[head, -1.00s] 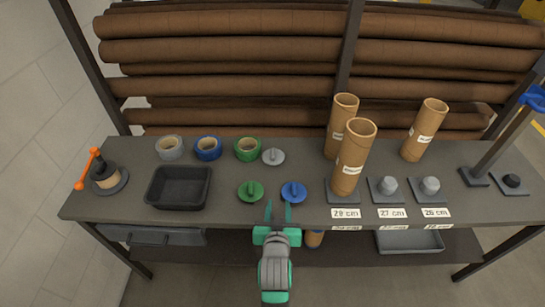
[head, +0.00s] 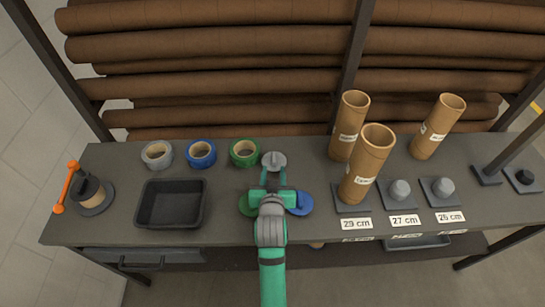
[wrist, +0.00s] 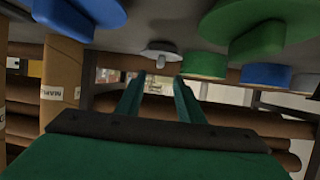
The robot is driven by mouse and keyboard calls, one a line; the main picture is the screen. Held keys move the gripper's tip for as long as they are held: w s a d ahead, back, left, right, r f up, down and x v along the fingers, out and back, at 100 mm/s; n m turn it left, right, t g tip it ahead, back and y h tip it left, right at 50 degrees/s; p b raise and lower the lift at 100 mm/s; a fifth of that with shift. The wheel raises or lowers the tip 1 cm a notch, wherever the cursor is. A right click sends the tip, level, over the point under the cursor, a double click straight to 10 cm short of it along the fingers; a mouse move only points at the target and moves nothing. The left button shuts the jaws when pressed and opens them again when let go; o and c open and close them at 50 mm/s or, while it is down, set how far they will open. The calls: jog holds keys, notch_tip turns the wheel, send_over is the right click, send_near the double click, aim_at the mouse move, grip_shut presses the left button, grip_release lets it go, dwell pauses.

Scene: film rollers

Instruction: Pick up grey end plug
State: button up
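The grey end plug (head: 274,159) is a round disc with an upright tab on the dark bench, right of the green tape roll. It also shows in the wrist view (wrist: 160,55), ahead of my fingertips. My gripper (head: 272,172) is open and empty, just in front of the plug, with its fingers pointing toward it. In the wrist view my gripper (wrist: 158,80) has a clear gap between its two green fingers, and the plug is beyond the tips in line with that gap. The wrist view is upside down.
A green plug (head: 247,206) and a blue plug (head: 300,204) flank my gripper, partly hidden by it. Tape rolls (head: 201,153) and a black tray (head: 171,222) are left. Cardboard tubes (head: 367,165) stand to the right. Brown rolls (head: 220,84) are racked behind.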

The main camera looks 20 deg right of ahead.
aim_at(274, 156)
jog(key=shift+r+x, duration=0.2)
jog(key=shift+x, duration=4.45)
jog(key=shift+w, duration=0.15)
grip_shut()
